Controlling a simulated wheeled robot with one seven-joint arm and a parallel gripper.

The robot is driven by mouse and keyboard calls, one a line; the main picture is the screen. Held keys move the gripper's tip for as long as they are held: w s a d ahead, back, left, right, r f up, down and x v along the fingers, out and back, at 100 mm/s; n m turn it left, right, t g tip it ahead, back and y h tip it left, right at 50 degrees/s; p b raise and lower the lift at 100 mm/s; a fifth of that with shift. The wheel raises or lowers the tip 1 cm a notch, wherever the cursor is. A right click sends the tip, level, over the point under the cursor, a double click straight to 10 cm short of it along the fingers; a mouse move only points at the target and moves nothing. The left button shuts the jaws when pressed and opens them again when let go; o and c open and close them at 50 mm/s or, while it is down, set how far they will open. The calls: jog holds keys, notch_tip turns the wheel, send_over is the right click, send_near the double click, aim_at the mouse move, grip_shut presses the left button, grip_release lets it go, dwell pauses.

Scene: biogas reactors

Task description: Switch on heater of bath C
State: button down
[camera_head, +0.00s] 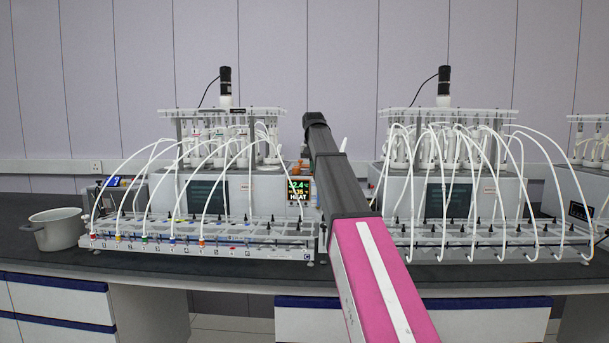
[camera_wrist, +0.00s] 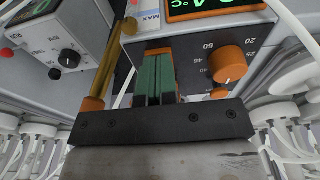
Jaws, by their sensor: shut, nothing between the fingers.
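The heater controller's lit screen (camera_head: 298,191) stands at the right end of the left bath, whose rail carries a letter C (camera_head: 307,256). In the head view it reads about 32.4 with "HEAT" below. In the wrist view the display (camera_wrist: 205,8) is cut off at the top. Below it are a large orange dial (camera_wrist: 226,65) with a number scale and a smaller orange knob (camera_wrist: 219,94). My gripper (camera_wrist: 157,65) is shut and empty, its green fingers in front of the panel left of the dial. Contact cannot be told. My arm hides part of this area in the head view.
A second bath rack (camera_head: 485,235) with white tubes stands right of my arm. A grey pot (camera_head: 56,229) is at the bench's left end. Another device with a black knob (camera_wrist: 68,56) shows left in the wrist view. White tubes crowd both sides.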

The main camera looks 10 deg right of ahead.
jog(key=shift+r, duration=3.55)
